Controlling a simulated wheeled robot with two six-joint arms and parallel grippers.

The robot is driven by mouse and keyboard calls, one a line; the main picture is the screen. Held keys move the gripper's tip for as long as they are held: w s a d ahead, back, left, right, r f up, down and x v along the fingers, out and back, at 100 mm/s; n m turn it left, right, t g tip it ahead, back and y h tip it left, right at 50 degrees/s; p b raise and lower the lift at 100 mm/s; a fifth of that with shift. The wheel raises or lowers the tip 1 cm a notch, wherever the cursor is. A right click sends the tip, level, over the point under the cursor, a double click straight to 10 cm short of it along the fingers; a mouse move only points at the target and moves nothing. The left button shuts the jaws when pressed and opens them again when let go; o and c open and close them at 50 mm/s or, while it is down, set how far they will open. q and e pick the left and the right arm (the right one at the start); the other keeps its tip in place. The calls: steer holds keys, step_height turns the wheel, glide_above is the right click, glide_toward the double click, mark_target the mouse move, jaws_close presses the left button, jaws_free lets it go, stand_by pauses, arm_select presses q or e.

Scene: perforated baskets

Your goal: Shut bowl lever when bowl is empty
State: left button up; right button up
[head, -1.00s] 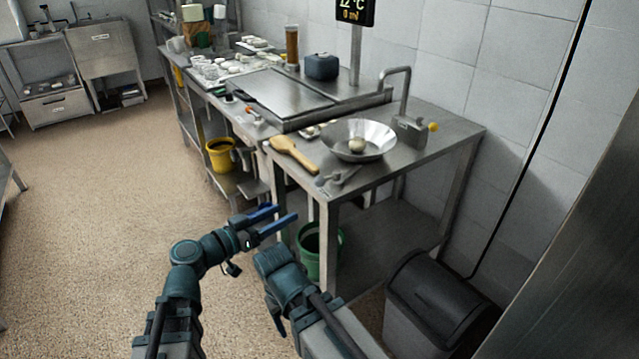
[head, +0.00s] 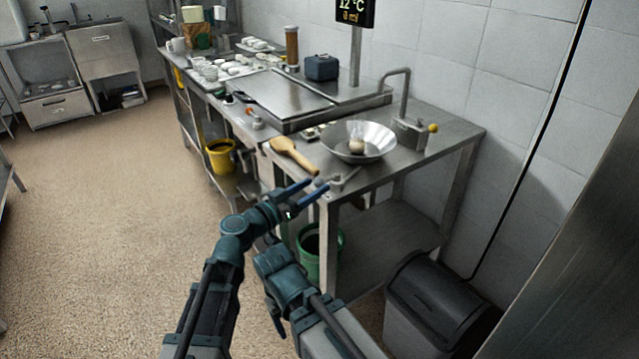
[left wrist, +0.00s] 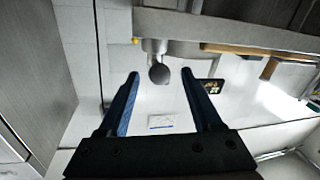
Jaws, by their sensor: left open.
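A wide metal bowl (head: 375,132) sits near the front right of the steel table. A round pale object (head: 357,146) lies in it. A small grey metal lever (head: 345,178) is at the table's front corner, below the bowl. My left gripper (head: 320,184) is open and empty just left of the lever in the head view. In the left wrist view a grey round-ended piece (left wrist: 159,73), apparently the lever, shows between the open fingers, beyond their tips. My right arm is low in the head view; its fingers cannot be made out clearly.
A wooden spoon (head: 291,156) lies left of the bowl. A green bucket (head: 310,262) is under the table corner, and a dark bin (head: 440,295) stands at right. Open floor lies at left.

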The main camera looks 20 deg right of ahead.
mark_target(316, 186)
arm_select(q)
steer(key=shift+x, duration=1.55)
steer(key=shift+a, duration=0.1)
jaws_close()
